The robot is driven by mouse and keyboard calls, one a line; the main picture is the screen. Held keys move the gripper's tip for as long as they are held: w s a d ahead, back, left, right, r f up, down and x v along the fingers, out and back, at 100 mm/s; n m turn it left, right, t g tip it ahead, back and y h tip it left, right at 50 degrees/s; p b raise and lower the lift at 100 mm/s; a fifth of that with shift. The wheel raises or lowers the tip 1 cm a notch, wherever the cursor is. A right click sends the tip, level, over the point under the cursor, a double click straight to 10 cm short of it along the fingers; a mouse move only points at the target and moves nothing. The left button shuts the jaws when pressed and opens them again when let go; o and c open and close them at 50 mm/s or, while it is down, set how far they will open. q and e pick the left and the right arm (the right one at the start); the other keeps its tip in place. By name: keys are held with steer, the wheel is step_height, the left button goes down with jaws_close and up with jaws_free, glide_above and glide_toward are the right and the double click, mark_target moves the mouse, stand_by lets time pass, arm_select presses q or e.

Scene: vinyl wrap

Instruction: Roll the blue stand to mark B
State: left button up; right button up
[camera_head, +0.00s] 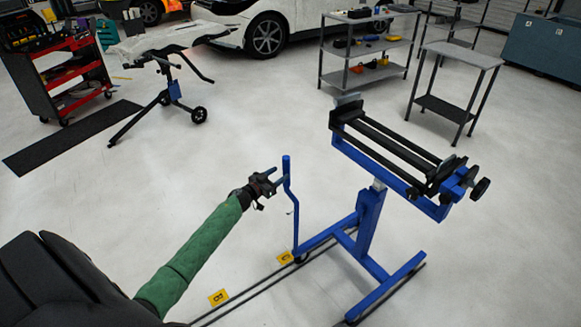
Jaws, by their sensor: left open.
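The blue stand (368,222) is right of centre, with a black-railed top and an upright blue handle rod (288,200) on its left side. Its near-left caster is beside a yellow floor mark (285,258) whose letter is hard to read. Another yellow mark (218,297), apparently lettered B, lies on the floor further left and nearer to me. My left gripper (271,183) is open just left of the handle rod, at its upper part. Whether it touches the rod I cannot tell. My right gripper is not in view.
Dark parallel lines (252,288) run along the floor past both marks. A grey side table (463,56) and shelf rack (368,48) stand behind the stand. A red tool cart (62,85), a wheeled black stand and a dark mat (72,137) are far left. The middle floor is clear.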

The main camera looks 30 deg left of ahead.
mark_target(287, 167)
arm_select(q)
steer(key=w, duration=0.3)
steer(key=w+d+p, duration=0.1)
steer(key=w, duration=0.1)
steer(key=shift+w+r, duration=0.1)
steer(key=shift+w, duration=0.3)
steer(key=shift+w+d, duration=0.15)
steer(key=shift+w, duration=0.5)
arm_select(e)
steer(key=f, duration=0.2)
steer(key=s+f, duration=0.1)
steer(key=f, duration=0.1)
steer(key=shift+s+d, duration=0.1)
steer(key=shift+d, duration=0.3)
arm_select(q)
jaws_close()
